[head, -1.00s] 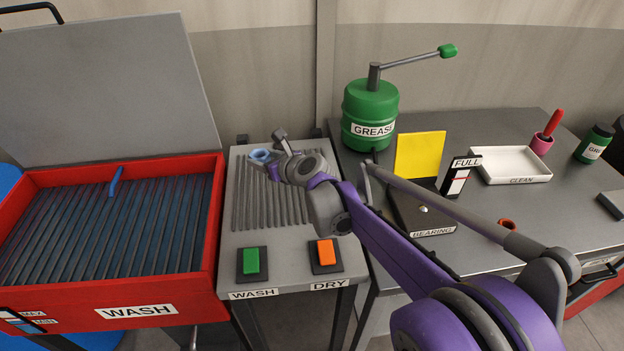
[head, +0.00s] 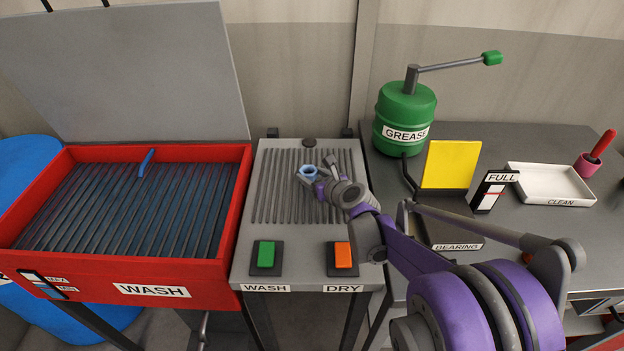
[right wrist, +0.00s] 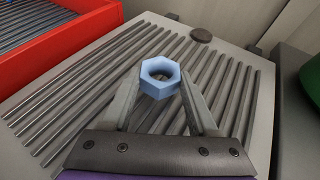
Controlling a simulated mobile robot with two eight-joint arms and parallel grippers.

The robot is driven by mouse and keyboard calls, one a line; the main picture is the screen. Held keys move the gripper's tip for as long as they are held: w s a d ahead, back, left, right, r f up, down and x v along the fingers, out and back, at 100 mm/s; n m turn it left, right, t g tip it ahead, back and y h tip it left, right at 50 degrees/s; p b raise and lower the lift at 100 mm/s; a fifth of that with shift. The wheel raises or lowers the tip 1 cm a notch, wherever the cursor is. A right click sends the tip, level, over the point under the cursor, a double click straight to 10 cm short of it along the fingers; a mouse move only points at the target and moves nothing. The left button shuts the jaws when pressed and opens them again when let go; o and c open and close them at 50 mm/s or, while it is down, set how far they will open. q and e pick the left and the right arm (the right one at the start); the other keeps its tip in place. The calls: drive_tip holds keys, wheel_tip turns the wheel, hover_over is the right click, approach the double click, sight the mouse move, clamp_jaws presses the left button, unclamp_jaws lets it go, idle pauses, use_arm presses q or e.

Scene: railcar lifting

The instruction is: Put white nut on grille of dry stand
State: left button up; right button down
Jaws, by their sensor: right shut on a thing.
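A pale blue-white hex nut (head: 307,173) is between the fingertips of my right gripper (head: 312,178), over the ribbed grille (head: 275,190) of the dry stand (head: 247,228). In the right wrist view the nut (right wrist: 160,76) lies flat with its hole facing up, and the fingers of my right gripper (right wrist: 158,95) are shut on its two sides. The ribs of the grille (right wrist: 75,95) run below it. I cannot tell whether the nut touches the ribs. My left gripper is not in view.
The red wash basin (head: 238,215) with its raised lid stands left of the stand. Green WASH (head: 266,254) and orange DRY (head: 343,254) buttons sit at the stand's front. Right are a green grease pump (head: 404,118), a yellow panel (head: 450,164) and a white clean tray (head: 552,201).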

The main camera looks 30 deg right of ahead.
drive_tip(key=shift+f, duration=0.55)
drive_tip(key=shift+c, duration=0.9)
unclamp_jaws()
drive_tip(key=shift+f, duration=0.15)
drive_tip(key=shift+r, duration=0.2)
drive_tip(key=p+v, duration=0.1)
drive_tip(key=v, duration=1.1)
